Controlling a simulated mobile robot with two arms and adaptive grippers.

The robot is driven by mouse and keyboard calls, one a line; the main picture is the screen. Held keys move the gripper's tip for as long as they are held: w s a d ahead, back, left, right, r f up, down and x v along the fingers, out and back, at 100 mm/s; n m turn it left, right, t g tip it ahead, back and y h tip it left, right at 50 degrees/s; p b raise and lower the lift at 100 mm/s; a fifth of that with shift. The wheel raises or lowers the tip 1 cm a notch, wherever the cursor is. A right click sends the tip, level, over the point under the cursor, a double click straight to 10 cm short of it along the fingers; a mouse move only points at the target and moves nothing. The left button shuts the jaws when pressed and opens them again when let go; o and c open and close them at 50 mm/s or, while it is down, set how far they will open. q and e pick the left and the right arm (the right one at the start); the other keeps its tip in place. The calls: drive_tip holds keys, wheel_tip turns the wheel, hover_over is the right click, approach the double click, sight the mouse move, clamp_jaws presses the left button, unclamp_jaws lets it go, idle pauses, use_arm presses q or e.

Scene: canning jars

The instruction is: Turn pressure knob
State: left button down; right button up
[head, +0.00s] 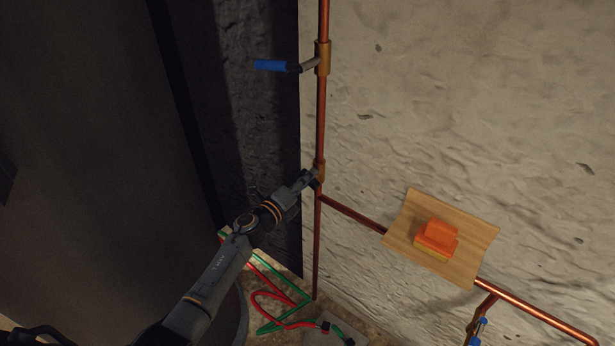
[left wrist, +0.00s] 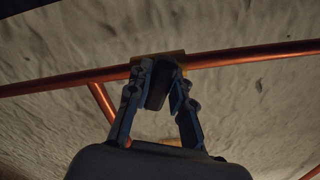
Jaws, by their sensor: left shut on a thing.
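The vertical copper pipe (head: 318,120) runs down the wall and carries a brass fitting (head: 320,168) at mid-height. My left gripper (head: 313,180) is at this fitting, coming in from the lower left. In the left wrist view, a dark knob (left wrist: 157,92) sits between the two fingers, which are shut on it, in front of the brass fitting (left wrist: 178,60). In the head view the knob is hidden by the gripper. How far the knob is turned cannot be told. My right gripper is not in view.
A valve with a blue lever (head: 271,66) sits higher on the pipe. A wooden board (head: 402,232) with an orange sponge-like block (head: 437,236) is at the right, by a side pipe (head: 350,214). Red and green hoses (head: 262,300) lie below. A large dark cylinder (head: 85,130) stands left.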

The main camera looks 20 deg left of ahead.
use_arm(q)
drive_tip(key=n+p, duration=0.1)
drive_tip(key=n, duration=0.4)
drive_tip(key=shift+f+n+p, duration=0.1)
drive_tip(key=shift+n+p, duration=0.2)
drive_tip(key=shift+f+n+p, duration=0.15)
drive_tip(key=shift+n+p, duration=0.35)
drive_tip(key=shift+n, duration=1.4)
drive_tip(key=c, duration=1.2)
unclamp_jaws()
drive_tip(key=shift+o, duration=0.2)
drive_tip(key=shift+s+a, duration=0.1)
drive_tip(key=shift+s, duration=0.05)
drive_tip(key=v, duration=1.1)
drive_tip(key=shift+s, duration=0.35)
